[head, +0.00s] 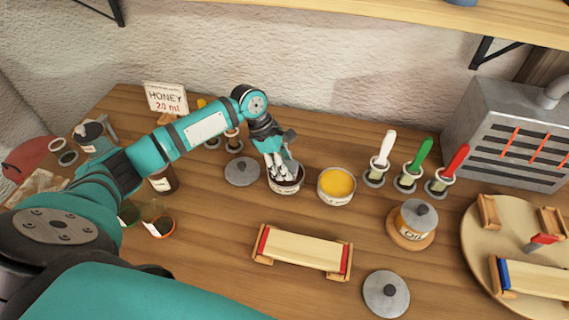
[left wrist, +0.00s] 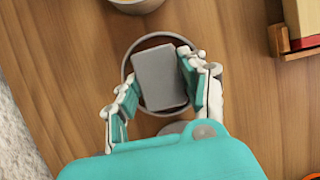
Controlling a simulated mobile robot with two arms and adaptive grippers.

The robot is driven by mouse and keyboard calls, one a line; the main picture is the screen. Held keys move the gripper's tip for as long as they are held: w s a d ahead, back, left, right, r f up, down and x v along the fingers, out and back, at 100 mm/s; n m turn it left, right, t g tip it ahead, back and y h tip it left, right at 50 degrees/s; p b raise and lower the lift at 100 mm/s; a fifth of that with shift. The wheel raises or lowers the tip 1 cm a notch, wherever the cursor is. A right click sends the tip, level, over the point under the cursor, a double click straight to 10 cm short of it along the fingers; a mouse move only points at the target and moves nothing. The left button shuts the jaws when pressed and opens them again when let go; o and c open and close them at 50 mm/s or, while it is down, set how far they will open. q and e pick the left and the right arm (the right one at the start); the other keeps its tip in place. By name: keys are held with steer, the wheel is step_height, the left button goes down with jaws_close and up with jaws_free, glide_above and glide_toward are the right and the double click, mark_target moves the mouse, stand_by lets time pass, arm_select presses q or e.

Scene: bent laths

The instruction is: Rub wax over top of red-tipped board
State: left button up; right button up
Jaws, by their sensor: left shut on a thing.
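The red-tipped board (head: 302,250) is a pale lath with red ends, lying across two small wooden supports at the front middle of the bench. My left gripper (head: 284,166) points down over a round pot (head: 286,188) with dark contents. It is shut on a grey block (left wrist: 160,78), which sits within the pot's rim in the left wrist view; how deep it reaches I cannot tell. Beside it stands a pot of yellow stuff (head: 337,184), open. The pots' labels are too small to read, so I cannot tell which holds wax. My right gripper is not in view.
Grey lids (head: 242,171) lie on the bench. White, green and red-handled brushes (head: 409,170) stand in jars at the back right. An oil pot (head: 414,221) and a round turntable (head: 482,262) with a blue-tipped board (head: 532,279) are at right. A grey heater (head: 512,125) stands behind.

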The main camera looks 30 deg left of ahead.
arm_select(q)
steer(key=shift+s+f+p, duration=0.1)
steer(key=shift+f+p, duration=0.05)
steer(key=shift+p, duration=0.5)
stand_by(2.1)
step_height(320, 180, up, 7)
steer(key=p, duration=1)
stand_by(0.8)
